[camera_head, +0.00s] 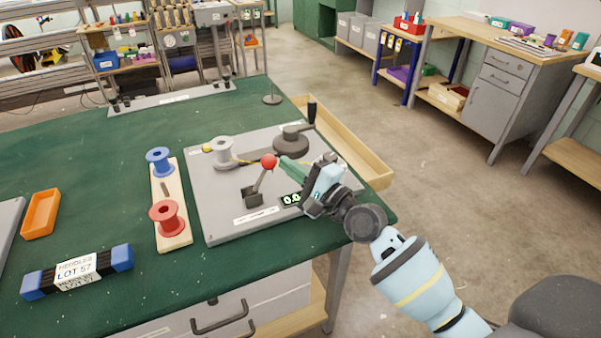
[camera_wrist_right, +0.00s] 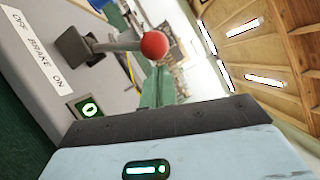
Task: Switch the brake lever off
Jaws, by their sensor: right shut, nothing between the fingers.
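The brake lever (camera_head: 258,184) stands on a grey plate, its red ball knob (camera_head: 269,161) at the top, tilted slightly right in the head view. In the right wrist view the red knob (camera_wrist_right: 154,45) is just beyond my fingers and its base (camera_wrist_right: 76,45) is at upper left. A label (camera_wrist_right: 34,60) reads OFF, BRAKE, ON. My right gripper (camera_head: 284,164) is shut and empty, its green fingertips close to the right side of the knob; whether they touch is unclear. My left gripper is out of view.
The grey plate (camera_head: 215,222) also carries a crank (camera_head: 291,139), a grey spool (camera_head: 222,150) and a small green-digit display (camera_head: 291,199). Left of it are a wooden board with a blue spool (camera_head: 160,161) and a red spool (camera_head: 168,218), and an orange tray (camera_head: 41,213).

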